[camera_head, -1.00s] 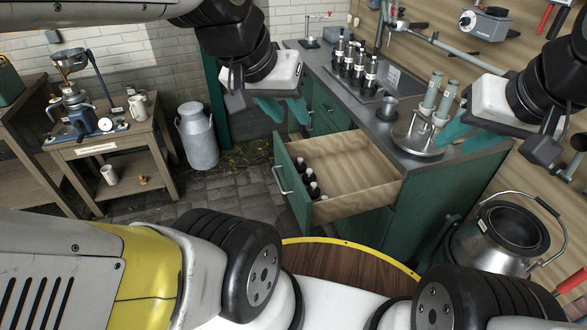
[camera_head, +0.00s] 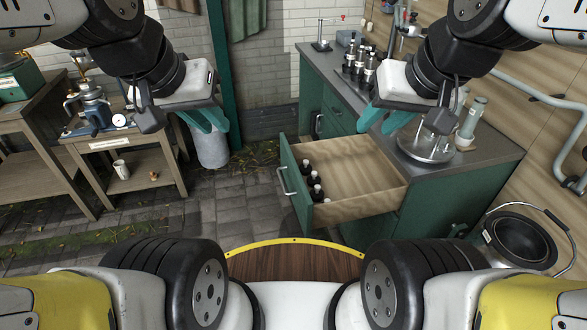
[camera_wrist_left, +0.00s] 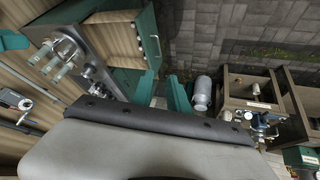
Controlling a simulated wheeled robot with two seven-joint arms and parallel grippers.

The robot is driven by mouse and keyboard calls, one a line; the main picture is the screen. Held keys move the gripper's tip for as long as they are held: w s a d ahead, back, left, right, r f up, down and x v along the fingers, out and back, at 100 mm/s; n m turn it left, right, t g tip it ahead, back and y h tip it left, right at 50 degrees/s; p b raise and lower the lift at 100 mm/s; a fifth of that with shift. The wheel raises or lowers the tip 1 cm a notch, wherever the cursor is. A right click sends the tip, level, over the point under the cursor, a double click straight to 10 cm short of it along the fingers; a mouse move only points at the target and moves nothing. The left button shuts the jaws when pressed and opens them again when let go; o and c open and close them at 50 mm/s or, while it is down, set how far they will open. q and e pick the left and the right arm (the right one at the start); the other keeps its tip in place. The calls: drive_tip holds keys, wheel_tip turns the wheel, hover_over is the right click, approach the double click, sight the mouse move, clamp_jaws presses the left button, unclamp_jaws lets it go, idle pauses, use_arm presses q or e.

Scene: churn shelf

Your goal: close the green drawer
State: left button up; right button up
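The green drawer (camera_head: 295,190) is pulled out of the green cabinet (camera_head: 435,200), with its pale wooden inside showing and several dark bottles (camera_head: 316,183) near its front. Its front carries a metal handle (camera_head: 282,180). The drawer also shows at the top of the left wrist view (camera_wrist_left: 148,35). My left gripper (camera_head: 206,122) is open and empty, left of the drawer and apart from it; its teal fingers show apart in the left wrist view (camera_wrist_left: 161,92). My right gripper (camera_head: 384,119) appears open and empty, above the drawer's back part by the worktop.
The grey worktop (camera_head: 480,160) holds dark bottles (camera_head: 362,62) and a round metal stand (camera_head: 425,148). A milk churn (camera_head: 212,148) stands behind my left gripper. Wooden tables (camera_head: 110,150) stand at left, a dark pot (camera_head: 518,240) at right. Paved floor left of the drawer is clear.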

use_arm(q)
drive_tip(key=shift+w+f, duration=0.1)
drive_tip(key=shift+w, duration=0.15)
clamp_jaws()
drive_tip(key=w+f+n+g+h, duration=0.8)
drive_tip(key=w+f+n, duration=0.3)
drive_tip(key=w+f, duration=0.8)
drive_tip(key=n+t+h, duration=0.6)
drive_tip(key=n+h, duration=0.1)
drive_tip(key=n, duration=0.4)
approach(293, 189)
drive_tip(key=x, duration=0.6)
drive_tip(key=shift+w+d+f, duration=0.1)
drive_tip(key=shift+w+d, duration=0.1)
drive_tip(key=shift+d, duration=0.15)
drive_tip(key=shift+d, duration=0.1)
